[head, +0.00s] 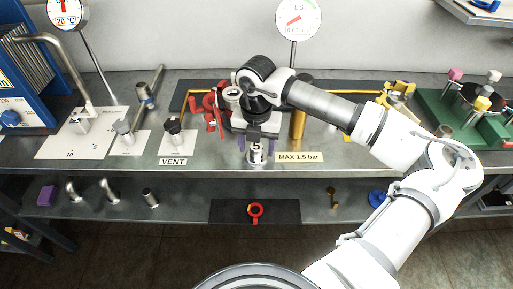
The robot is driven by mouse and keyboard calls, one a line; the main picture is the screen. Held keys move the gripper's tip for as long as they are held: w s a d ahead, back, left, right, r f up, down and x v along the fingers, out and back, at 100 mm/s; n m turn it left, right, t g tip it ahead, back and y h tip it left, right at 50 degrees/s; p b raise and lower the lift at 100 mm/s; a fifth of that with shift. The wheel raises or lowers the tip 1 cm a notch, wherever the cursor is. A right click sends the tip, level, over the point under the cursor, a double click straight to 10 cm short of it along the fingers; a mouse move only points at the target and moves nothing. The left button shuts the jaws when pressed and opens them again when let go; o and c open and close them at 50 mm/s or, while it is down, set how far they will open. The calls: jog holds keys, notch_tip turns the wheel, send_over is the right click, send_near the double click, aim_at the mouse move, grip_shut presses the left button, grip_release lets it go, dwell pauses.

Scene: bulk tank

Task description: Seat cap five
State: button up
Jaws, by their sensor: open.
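A metal piece marked 5 (257,154), which looks like cap five, is at the front edge of the steel bench below my wrist. My gripper (256,143) points down over it and is open. Purplish finger parts show on both sides of the piece, apart from it as far as I can see. A dark block covers the top of the piece. Whether it stands on a fitting is too small to tell.
Red parts (208,105) lie left of my gripper and a brass cylinder (298,124) stands right. Valves rise from the VENT plate (172,142) and its neighbours. The lower shelf (180,203) holds loose fittings and a red ring (255,211). A green board (450,110) is at right.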

jog(key=shift+f, duration=0.65)
jog(key=c, duration=1.2)
jog(key=shift+o, duration=0.2)
jog(key=shift+r, duration=0.1)
